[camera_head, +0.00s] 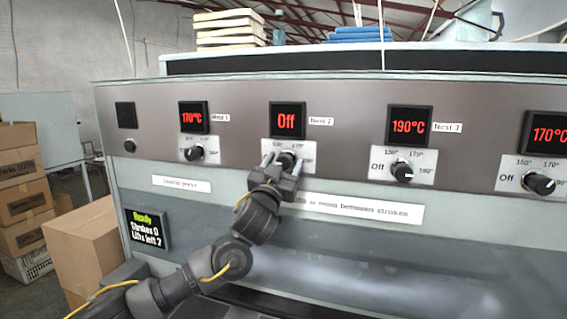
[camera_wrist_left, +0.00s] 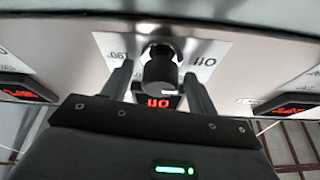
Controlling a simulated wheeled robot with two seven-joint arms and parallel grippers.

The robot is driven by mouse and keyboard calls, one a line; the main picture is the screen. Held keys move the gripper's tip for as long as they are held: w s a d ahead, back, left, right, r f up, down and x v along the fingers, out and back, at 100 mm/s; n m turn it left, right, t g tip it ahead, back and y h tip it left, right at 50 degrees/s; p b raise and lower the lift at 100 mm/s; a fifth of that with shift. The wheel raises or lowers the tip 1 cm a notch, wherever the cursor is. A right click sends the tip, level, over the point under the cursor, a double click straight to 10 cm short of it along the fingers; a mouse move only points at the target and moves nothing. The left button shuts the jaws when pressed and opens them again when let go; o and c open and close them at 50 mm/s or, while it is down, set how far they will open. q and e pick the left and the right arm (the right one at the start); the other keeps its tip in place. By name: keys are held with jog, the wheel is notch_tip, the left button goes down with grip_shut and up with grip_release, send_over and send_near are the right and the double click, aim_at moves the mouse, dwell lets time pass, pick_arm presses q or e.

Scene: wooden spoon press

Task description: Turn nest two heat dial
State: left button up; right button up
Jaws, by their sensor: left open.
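The nest two heat dial (camera_head: 286,158) is a black knob on a white scale plate, under a red display (camera_head: 287,120) that reads "Off" and a label "Nest 2". My left gripper (camera_head: 280,163) is at this dial, partly covering the dial and its plate. In the left wrist view the black dial (camera_wrist_left: 160,68) sits between the two open fingers (camera_wrist_left: 158,85), with a visible gap on each side. The "Off" mark and the display show upside down there. My right gripper is not in view.
Other dials flank it: nest 1 (camera_head: 195,154) at left, nest 3 (camera_head: 402,172) and another (camera_head: 540,184) at right. A status screen (camera_head: 148,229) reads "Ready, Strokes 0, Lifts left 2". Cardboard boxes (camera_head: 88,247) stand at the left. Space before the panel's right part is clear.

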pick_arm(q)
jog(key=c, duration=1)
